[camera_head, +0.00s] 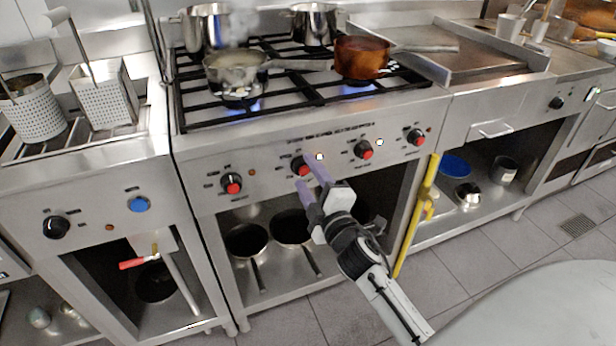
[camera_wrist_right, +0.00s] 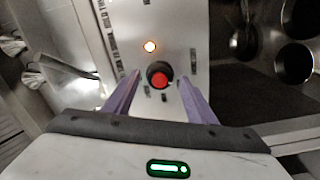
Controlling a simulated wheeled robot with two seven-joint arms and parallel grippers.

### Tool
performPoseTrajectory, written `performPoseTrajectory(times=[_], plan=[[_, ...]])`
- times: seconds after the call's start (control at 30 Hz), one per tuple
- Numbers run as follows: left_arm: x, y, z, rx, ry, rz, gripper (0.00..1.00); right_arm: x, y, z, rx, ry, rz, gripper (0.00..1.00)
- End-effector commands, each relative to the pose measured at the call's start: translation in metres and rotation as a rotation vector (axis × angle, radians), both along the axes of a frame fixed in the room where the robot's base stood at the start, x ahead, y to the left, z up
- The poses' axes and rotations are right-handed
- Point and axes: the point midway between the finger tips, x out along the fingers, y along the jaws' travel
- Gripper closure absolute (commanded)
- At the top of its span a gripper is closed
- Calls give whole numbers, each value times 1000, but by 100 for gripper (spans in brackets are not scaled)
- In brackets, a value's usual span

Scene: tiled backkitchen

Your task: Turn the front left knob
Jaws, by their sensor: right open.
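The stove front (camera_head: 275,160) carries a row of several black knobs with red centres. The leftmost knob (camera_head: 231,183) stands clear of my gripper, beside an unlit indicator. The second knob from the left (camera_head: 300,166) is by the fingertips of my right gripper (camera_head: 308,172). In the right wrist view, a red-centred knob (camera_wrist_right: 160,76) lies ahead of and between the two open purple fingers (camera_wrist_right: 159,77), with a lit lamp (camera_wrist_right: 150,46) beside it. I cannot tell whether a finger touches it. My left gripper is not in view.
A steaming pot (camera_head: 236,72) and a copper pan (camera_head: 361,58) stand over blue flames on the front burners. A yellow bar (camera_head: 416,215) rises right of my right gripper. Pans (camera_head: 246,240) lie on the shelf below. Fryer baskets (camera_head: 104,95) are at left.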

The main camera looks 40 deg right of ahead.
Motion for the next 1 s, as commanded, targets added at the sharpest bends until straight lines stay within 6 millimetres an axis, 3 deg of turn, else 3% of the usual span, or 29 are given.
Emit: performPoseTrajectory(times=[0.17,0.6,1.0], plan=[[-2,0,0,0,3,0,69,-14,3,-1,1,2,1,49],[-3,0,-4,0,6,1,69,-90,22,-2,1,2,0,49],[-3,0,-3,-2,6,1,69,-100,24,0,-1,0,0,49]])
